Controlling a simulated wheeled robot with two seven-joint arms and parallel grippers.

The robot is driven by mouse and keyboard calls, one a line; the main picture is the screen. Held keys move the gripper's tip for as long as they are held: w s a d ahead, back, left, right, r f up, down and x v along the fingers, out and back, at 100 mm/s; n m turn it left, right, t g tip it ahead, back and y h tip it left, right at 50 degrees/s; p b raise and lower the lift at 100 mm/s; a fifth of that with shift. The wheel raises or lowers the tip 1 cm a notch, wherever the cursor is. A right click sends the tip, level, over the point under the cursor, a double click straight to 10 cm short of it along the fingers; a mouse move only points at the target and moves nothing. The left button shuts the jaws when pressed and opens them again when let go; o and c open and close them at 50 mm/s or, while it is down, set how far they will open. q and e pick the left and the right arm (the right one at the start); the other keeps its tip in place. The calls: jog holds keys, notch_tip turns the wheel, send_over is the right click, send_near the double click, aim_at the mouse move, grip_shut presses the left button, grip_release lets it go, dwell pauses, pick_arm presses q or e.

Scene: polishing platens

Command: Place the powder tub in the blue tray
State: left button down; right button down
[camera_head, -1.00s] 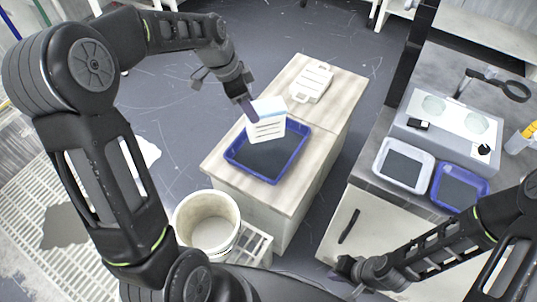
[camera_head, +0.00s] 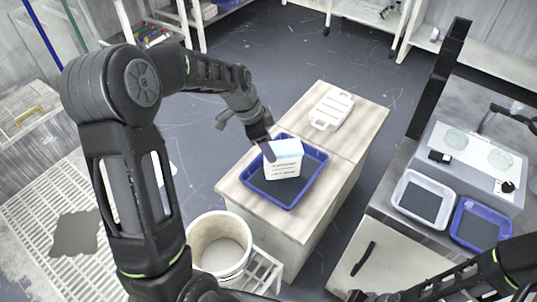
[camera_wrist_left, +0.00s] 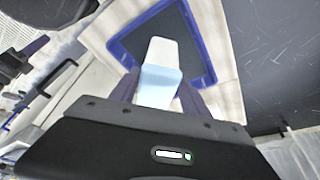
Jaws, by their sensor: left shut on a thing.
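The powder tub (camera_head: 284,160) is a white box with a pale blue top and dark print on its side. My left gripper (camera_head: 268,151) is shut on it, and the tub looks about upright within the outline of the blue tray (camera_head: 291,205). I cannot tell whether its base touches the tray floor. In the left wrist view the tub (camera_wrist_left: 160,75) sits between the fingers, with the blue tray (camera_wrist_left: 205,45) beyond it. My right gripper (camera_head: 357,296) is partly cut off at the bottom edge, and its jaws are unclear.
The tray stands on a pale wooden cabinet (camera_head: 345,140), with a white lidded container (camera_head: 331,109) behind it. A white bucket (camera_head: 219,246) is on the floor in front. On the right counter are a white tray (camera_head: 421,198) and a second blue tray (camera_head: 480,226).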

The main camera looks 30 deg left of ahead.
pick_arm(q)
jog(key=shift+f, duration=1.75)
jog(key=shift+b, duration=0.35)
jog(key=c, duration=1)
grip_release()
jog(key=shift+f, duration=0.25)
jog(key=o, duration=0.5)
jog(key=shift+r, duration=0.1)
jog(key=shift+r, duration=0.15)
jog(key=shift+r, duration=0.2)
jog(key=p+v, duration=0.1)
jog(key=v, duration=1)
jog(key=shift+s+a+r+p, duration=0.15)
jog(key=shift+a+r+p, duration=0.05)
jog(key=shift+p, duration=0.1)
